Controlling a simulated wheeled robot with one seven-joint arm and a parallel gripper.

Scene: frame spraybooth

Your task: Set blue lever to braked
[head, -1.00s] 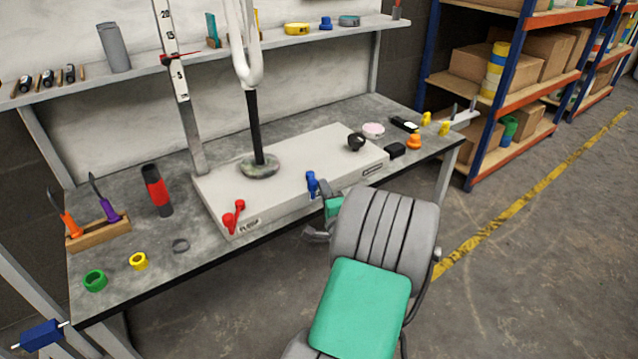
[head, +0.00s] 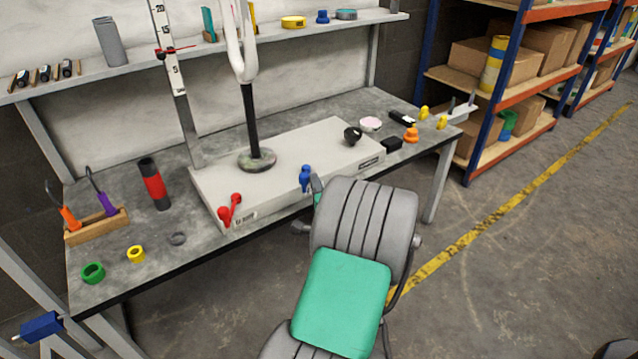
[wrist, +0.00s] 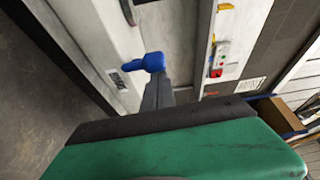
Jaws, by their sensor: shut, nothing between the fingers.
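The blue lever (head: 305,178) is on the front right part of the pale panel box (head: 290,160) on the bench. In the wrist view the blue lever (wrist: 148,63) points sideways, beside a small label (wrist: 117,78) too blurred to read. My gripper (head: 316,184) is at the lever's right side in the head view, partly hidden by my own arm. In the wrist view my gripper's grey fingers (wrist: 157,86) are together and empty, their tips right by the lever. I cannot tell whether they touch it.
A red lever (head: 229,210) stands on the same box to the left, and a black knob (head: 352,136) at its far right. A black post on a round base (head: 257,160) rises from the box. Open floor (head: 480,260) lies to the right of the bench.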

